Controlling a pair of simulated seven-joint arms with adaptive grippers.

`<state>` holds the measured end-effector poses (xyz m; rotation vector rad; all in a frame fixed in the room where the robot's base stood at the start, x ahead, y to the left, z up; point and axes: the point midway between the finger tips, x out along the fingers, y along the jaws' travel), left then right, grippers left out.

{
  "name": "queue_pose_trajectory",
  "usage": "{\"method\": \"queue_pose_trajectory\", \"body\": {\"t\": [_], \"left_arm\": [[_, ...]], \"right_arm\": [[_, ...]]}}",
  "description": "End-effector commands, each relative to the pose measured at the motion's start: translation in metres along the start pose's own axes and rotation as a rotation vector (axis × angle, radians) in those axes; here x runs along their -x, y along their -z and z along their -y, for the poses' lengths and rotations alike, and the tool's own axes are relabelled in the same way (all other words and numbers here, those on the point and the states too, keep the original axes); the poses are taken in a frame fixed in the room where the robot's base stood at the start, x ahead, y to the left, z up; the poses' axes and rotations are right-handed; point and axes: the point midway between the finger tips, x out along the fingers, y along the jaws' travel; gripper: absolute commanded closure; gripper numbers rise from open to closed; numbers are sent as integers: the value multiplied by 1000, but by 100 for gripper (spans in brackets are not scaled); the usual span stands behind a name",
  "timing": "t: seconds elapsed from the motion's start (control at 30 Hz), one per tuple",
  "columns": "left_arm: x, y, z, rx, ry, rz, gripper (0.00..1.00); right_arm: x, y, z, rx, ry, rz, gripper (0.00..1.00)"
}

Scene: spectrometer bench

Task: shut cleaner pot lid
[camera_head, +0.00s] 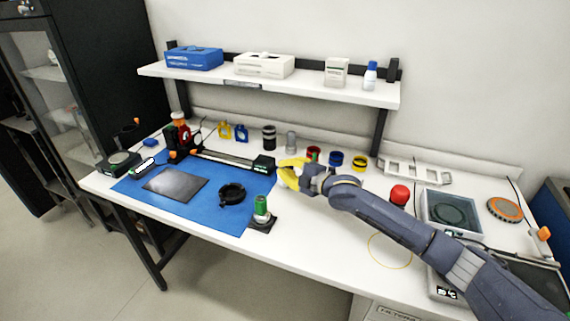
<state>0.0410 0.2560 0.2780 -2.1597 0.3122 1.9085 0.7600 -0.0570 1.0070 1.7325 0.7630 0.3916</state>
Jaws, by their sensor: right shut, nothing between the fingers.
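My right gripper (286,173), with yellow fingers, is shut and empty. It is over the white bench, just right of the blue mat, and its arm comes in from the lower right. No pot is clearly marked as the cleaner pot, and I cannot tell a lid's state. Small pots with red (313,152), blue (336,159) and yellow (359,162) colouring stand in a row behind the gripper. A dark round piece (232,194) lies on the mat. A green-topped can (262,206) stands on a black base near the front edge. My left gripper is not in view.
The blue mat (213,217) also bears a grey plate (175,184) and a black rail device (225,160). A red knob-like object (400,194) and a square grey device (452,211) stand right, beyond my arm. A shelf (290,89) overhangs the back.

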Motion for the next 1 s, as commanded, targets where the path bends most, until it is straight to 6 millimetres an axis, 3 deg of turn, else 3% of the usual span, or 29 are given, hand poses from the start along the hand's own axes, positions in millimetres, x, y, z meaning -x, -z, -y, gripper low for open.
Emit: {"method": "queue_pose_trajectory", "body": {"t": [0.43, 0.67, 1.0], "left_arm": [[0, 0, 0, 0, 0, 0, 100], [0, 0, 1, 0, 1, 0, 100], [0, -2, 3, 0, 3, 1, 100]], "right_arm": [[0, 0, 2, 29, -11, 0, 100], [0, 0, 2, 29, -11, 0, 74], [4, 0, 2, 28, -11, 0, 73]]}}
